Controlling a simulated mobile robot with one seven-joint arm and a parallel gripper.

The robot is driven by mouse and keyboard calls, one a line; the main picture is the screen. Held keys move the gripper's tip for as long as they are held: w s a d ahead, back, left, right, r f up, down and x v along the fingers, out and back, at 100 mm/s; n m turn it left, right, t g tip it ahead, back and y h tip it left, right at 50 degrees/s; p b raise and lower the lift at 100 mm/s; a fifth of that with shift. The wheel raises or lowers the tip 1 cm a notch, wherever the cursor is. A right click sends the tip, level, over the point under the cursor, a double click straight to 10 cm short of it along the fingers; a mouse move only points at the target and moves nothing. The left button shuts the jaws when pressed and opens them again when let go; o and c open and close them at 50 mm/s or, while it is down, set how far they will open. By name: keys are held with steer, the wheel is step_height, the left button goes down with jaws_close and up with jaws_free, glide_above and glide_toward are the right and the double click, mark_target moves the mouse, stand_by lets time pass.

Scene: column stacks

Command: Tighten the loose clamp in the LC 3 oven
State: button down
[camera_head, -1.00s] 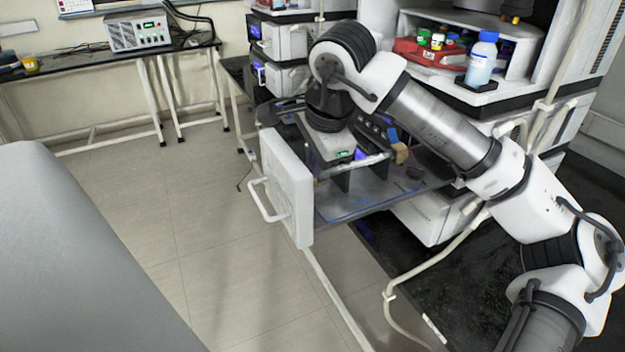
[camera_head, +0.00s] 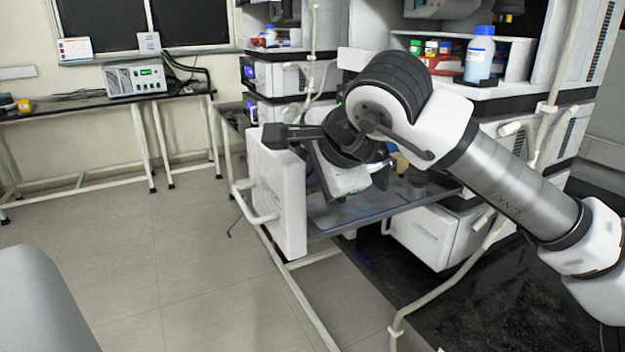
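The oven's white door (camera_head: 278,200) stands open at the front left of the instrument stack, with a handle (camera_head: 255,200) on its outer face. My gripper (camera_head: 345,185) is behind and to the right of the door, above the flat grey-blue shelf (camera_head: 365,212) at the oven opening. My own wrist and arm cover most of the opening. The fingertips are hidden or too small to make out, so I cannot tell whether they are open or shut. I cannot make out the loose clamp; the oven's inside is largely hidden.
A blue-capped bottle (camera_head: 480,55) and a red tray (camera_head: 440,65) of small vials stand on top of the right stack. A bench (camera_head: 100,100) with a grey device (camera_head: 136,79) stands at the back left.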

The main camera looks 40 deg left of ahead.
steer(key=c, duration=1.6)
jaws_free()
steer(key=v, duration=1.3)
steer(key=shift+s+d+r, duration=0.15)
steer(key=shift+d+r, duration=0.1)
steer(key=shift+r, duration=0.05)
